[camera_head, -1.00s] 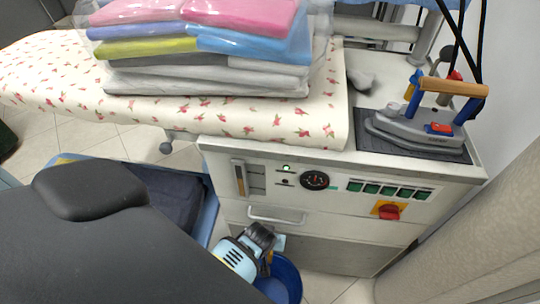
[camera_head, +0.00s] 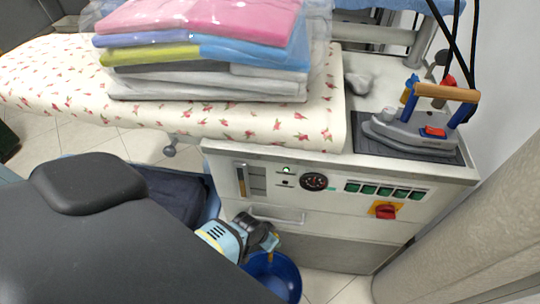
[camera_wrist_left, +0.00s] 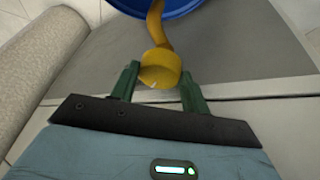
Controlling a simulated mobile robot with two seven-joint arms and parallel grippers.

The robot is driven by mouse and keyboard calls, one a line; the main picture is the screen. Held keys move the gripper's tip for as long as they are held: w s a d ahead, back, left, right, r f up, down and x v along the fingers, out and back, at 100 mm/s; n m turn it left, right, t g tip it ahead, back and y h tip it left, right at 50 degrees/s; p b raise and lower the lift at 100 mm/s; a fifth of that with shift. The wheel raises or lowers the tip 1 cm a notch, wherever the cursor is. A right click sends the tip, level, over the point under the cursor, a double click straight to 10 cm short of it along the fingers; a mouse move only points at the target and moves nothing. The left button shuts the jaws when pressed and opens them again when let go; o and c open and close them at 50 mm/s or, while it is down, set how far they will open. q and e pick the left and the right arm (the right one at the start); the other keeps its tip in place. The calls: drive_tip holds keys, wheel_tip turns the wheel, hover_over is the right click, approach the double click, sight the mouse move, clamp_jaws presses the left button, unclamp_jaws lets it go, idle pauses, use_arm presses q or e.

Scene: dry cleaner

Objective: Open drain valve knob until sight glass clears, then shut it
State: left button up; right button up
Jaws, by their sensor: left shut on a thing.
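The yellow drain valve knob (camera_wrist_left: 160,72) sits between the two green fingers of my left gripper (camera_wrist_left: 159,80) in the left wrist view. The gripper is shut on it. In the head view my left gripper (camera_head: 270,242) is at the lower front of the white ironing unit, below its drawer handle, and mostly hides the knob. The narrow upright sight glass (camera_head: 242,181) is on the left of the unit's front panel. It shows an amber-brown strip; its clarity is too small to judge. My right gripper is not in view.
A blue bucket (camera_head: 277,274) stands on the floor below the valve. The panel has a gauge (camera_head: 314,182), green switches and a red rotary switch (camera_head: 386,211). An iron (camera_head: 416,128) rests on top at right. Bagged folded clothes (camera_head: 210,50) lie on the floral board.

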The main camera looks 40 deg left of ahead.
use_arm(q)
drive_tip(key=shift+s+f, duration=0.1)
drive_tip(key=o, duration=1)
drive_tip(key=shift+w+a, duration=0.1)
drive_tip(key=shift+w, duration=0.1)
